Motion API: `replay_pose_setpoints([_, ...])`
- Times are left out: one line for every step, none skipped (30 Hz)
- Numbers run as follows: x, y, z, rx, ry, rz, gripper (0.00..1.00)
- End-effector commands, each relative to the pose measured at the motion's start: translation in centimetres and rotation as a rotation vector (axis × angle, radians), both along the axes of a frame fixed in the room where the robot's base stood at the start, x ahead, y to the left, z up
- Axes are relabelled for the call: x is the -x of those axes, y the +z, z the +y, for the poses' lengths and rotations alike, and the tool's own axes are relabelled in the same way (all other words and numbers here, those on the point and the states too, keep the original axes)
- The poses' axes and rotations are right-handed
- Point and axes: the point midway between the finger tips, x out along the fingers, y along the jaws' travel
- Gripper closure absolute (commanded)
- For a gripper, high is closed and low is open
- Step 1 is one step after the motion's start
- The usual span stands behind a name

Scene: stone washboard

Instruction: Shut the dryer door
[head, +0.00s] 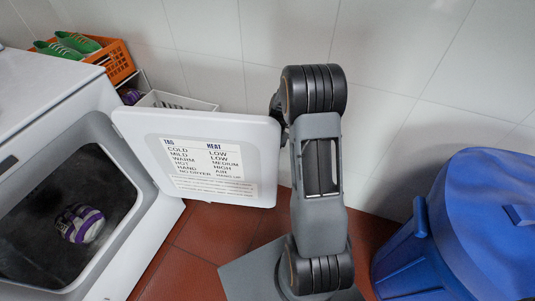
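The white dryer (38,109) stands at the left, with its dark drum opening facing me. Its door (135,125) stands wide open, swung out to the right from the right side of the opening. The door's inner face, with a printed label of tags and heat settings, is turned towards me. My gripper (277,106) shows only as a small dark part at the door's far right edge, partly behind it. Its fingers are hidden, and I cannot tell if it touches the door.
A blue lidded bin (420,262) stands at the right. An orange crate (118,62) with green shoes (77,42) is at the back left. A white basket (178,101) is behind the door. Red floor tiles (205,238) are clear below the door, and a tiled wall is behind.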

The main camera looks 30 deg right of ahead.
Motion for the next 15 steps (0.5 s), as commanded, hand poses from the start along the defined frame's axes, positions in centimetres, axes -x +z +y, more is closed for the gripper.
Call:
replay_pose_setpoints([0.04,-0.31,0.11,0.000,0.000,0.000,0.56])
replay_pose_setpoints([0.06,-0.41,0.16,0.000,0.000,0.000,0.56])
replay_pose_setpoints([0.08,-0.50,0.19,0.000,0.000,0.001,0.56])
replay_pose_setpoints([0.08,-0.54,0.22,0.000,0.001,0.000,0.56])
replay_pose_setpoints([0.09,-0.58,0.24,0.000,0.001,0.000,0.56])
replay_pose_setpoints([0.09,-0.61,0.25,0.000,0.001,0.000,0.56])
replay_pose_setpoints([0.10,-0.61,0.26,0.000,0.001,0.000,0.56])
replay_pose_setpoints([0.10,-0.61,0.26,0.000,0.001,0.000,0.56])
replay_pose_setpoints([0.09,-0.60,0.25,0.000,0.001,0.000,0.56])
replay_pose_setpoints([0.09,-0.60,0.25,0.000,0.001,0.000,0.56])
replay_pose_setpoints([0.09,-0.59,0.25,0.000,0.001,0.000,0.56])
replay_pose_setpoints([0.09,-0.59,0.25,0.000,0.001,0.000,0.56])
replay_pose_setpoints([0.09,-0.59,0.25,0.000,0.001,0.000,0.57])
replay_pose_setpoints([0.09,-0.58,0.25,0.000,0.001,0.000,0.59])
replay_pose_setpoints([0.09,-0.58,0.25,0.000,0.001,0.000,0.63])
